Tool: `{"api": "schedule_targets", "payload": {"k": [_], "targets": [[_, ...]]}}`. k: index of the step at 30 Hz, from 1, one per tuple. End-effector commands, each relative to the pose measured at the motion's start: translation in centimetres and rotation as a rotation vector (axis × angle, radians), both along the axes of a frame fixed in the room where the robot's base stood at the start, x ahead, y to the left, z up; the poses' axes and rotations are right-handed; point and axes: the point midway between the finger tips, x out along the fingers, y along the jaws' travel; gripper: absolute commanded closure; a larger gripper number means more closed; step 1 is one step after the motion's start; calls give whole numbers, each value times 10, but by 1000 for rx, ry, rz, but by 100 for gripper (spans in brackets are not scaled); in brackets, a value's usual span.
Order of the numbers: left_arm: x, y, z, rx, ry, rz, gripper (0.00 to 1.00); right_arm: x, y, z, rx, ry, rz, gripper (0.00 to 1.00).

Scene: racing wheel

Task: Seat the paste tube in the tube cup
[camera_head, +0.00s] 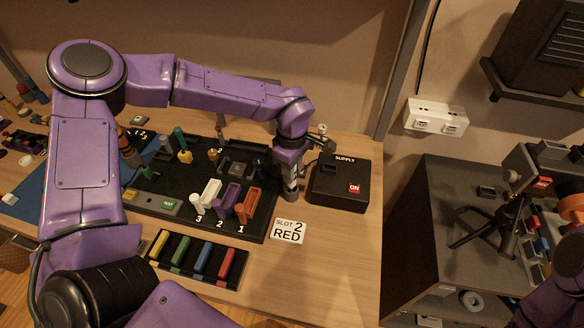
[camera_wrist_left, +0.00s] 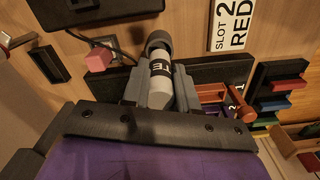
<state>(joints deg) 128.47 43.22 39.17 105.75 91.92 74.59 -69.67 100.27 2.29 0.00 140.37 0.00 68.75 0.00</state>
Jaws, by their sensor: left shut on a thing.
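My left gripper (camera_head: 290,162) reaches down near the right edge of the black board (camera_head: 160,208), left of the supply box. It is shut on the paste tube (camera_head: 290,187), a pale grey tube with a dark end. In the left wrist view, the tube (camera_wrist_left: 159,82) lies between the two grey fingers, its dark round end pointing away from the gripper. In the head view the tube looks roughly upright. I cannot tell whether it touches anything below. I cannot make out the tube cup for certain. My right gripper is not in view.
The supply box (camera_head: 340,184) with a red ON switch stands just right of the gripper. White, purple and orange holders (camera_head: 247,206) stand on the board. A SLOT 2 RED card (camera_head: 288,230) and a tray of coloured bars (camera_head: 238,283) lie in front. Bare wood shows at front right.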

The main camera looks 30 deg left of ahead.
Motion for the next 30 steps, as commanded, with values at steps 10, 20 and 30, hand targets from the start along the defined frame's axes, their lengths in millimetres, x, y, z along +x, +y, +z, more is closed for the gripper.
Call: {"api": "schedule_targets", "payload": {"k": [10,20,30], "targets": [[0,0,-10,-1,0,0,100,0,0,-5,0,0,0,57],[0,0,-18,-1,0,-1,100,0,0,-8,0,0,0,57],[0,0,-26,0,0,0,100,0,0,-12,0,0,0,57]]}}
